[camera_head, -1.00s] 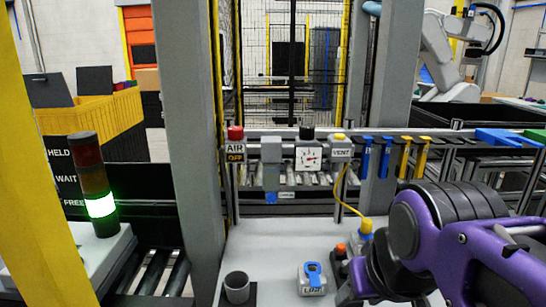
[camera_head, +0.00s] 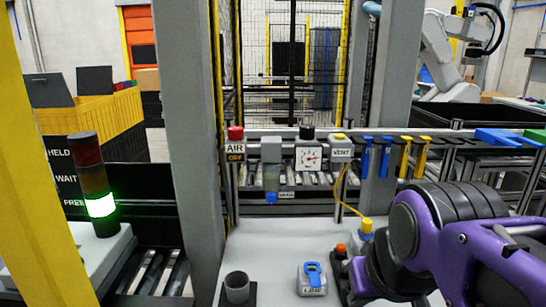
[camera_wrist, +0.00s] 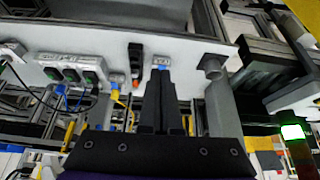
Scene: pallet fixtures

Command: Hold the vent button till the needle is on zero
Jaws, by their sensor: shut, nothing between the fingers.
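The vent button (camera_head: 339,138) is a yellow cap above a white VENT plate on the rail at the back. To its left a square white gauge (camera_head: 308,158) has a dark needle; its exact reading is too small to tell. My purple arm enters the head view at the lower right, where my gripper's fingertips cannot be made out. In the wrist view my gripper (camera_wrist: 164,76) is shut and empty, its dark fingers together over the pale bench, apart from the vent button.
A red button (camera_head: 236,133) with an AIR OFF plate stands left of the gauge. Blue and yellow hooks hang to the right. A blue-topped box (camera_head: 312,280), a grey cup (camera_head: 237,288) and a yellow-plugged cable (camera_head: 366,226) are on the bench (camera_head: 275,250). A stack light glows green-white at left.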

